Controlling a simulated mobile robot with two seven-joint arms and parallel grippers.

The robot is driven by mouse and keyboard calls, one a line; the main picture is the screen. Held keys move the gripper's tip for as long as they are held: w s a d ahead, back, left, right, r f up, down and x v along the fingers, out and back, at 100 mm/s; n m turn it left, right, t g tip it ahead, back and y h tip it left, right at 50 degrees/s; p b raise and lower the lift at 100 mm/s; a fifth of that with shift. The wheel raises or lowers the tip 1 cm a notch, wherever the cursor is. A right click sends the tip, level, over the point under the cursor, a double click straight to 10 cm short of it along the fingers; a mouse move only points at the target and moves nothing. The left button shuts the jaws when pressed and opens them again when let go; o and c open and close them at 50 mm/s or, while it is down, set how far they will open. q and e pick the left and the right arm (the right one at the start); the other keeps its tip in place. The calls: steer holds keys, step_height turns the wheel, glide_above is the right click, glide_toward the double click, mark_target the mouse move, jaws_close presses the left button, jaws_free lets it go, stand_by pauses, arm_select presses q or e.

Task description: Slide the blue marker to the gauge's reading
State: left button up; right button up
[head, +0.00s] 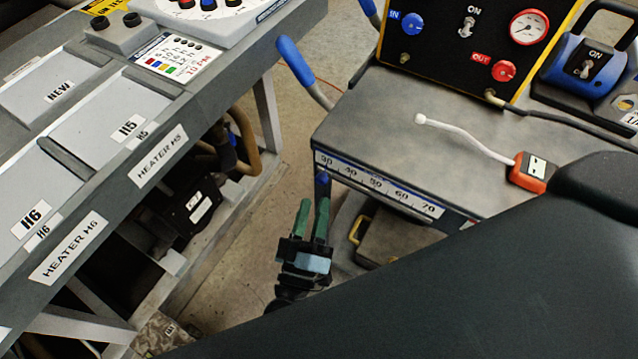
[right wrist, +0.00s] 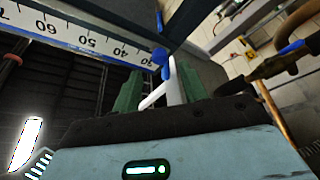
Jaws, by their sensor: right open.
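The blue marker (head: 323,178) sits at the low end of the white number scale (head: 380,187), near the 30, on the cart's front edge. The scale shows 30 to 70. My right gripper (head: 312,210) has green fingers, open, just below and in front of the marker. In the right wrist view, the blue marker (right wrist: 160,56) appears just beyond the fingers (right wrist: 158,88), with a pale bar between them; I cannot tell whether they touch it. The round gauge (head: 529,27) is on the black panel; its needle is too small to read. My left gripper is not in view.
The cart top (head: 400,135) carries a white cable and an orange box (head: 529,172). A blue-gripped handle (head: 296,62) rises at the cart's left corner. The heater bench (head: 110,130) stands at left, with a floor gap between. My dark arm covers the lower right.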

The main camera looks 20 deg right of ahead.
mark_target(320, 183)
steer(key=shift+x, duration=2.6)
steer(key=shift+c, duration=0.4)
jaws_close()
